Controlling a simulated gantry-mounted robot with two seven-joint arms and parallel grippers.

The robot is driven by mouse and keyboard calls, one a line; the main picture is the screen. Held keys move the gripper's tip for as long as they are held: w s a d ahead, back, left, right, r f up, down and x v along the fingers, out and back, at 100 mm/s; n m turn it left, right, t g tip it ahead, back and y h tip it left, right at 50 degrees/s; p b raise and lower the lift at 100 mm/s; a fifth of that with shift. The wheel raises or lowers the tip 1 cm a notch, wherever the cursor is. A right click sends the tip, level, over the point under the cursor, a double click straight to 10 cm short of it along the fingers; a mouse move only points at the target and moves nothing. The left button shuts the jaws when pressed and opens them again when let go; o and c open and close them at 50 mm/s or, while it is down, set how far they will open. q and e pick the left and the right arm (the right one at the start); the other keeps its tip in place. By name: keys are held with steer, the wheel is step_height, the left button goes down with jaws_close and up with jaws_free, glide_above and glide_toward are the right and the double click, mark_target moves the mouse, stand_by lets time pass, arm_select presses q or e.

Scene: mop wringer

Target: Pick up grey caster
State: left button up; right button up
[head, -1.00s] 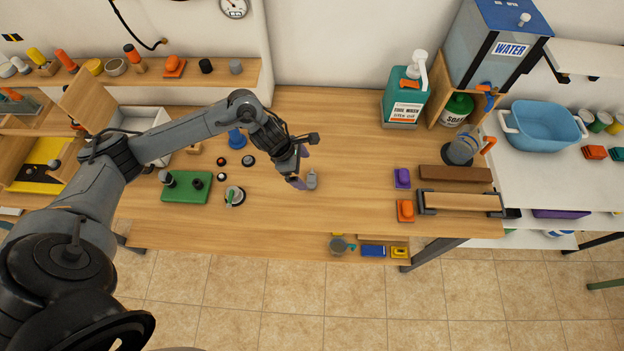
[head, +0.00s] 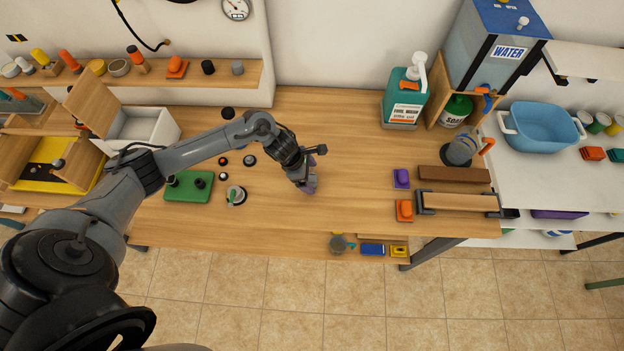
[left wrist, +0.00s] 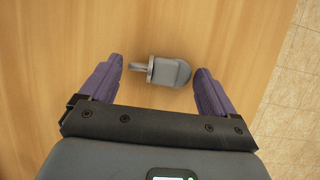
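The grey caster (left wrist: 171,72) lies on its side on the wooden tabletop, its short stem pointing left in the left wrist view. My left gripper (left wrist: 159,68) is open with its purple fingers on either side of the caster, the stem end towards one finger and the rounded wheel end close to the other. Narrow gaps show at both ends. In the head view my left gripper (head: 308,187) is low over the middle of the table and hides the caster. My right gripper is not in view.
Purple (head: 401,178) and orange (head: 404,211) blocks and a brown bar (head: 454,180) lie to the right. The tabletop between is clear. The table's front edge is near.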

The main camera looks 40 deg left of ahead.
arm_select(q)
steer(key=c, duration=0.8)
steer(key=shift+r, duration=0.1)
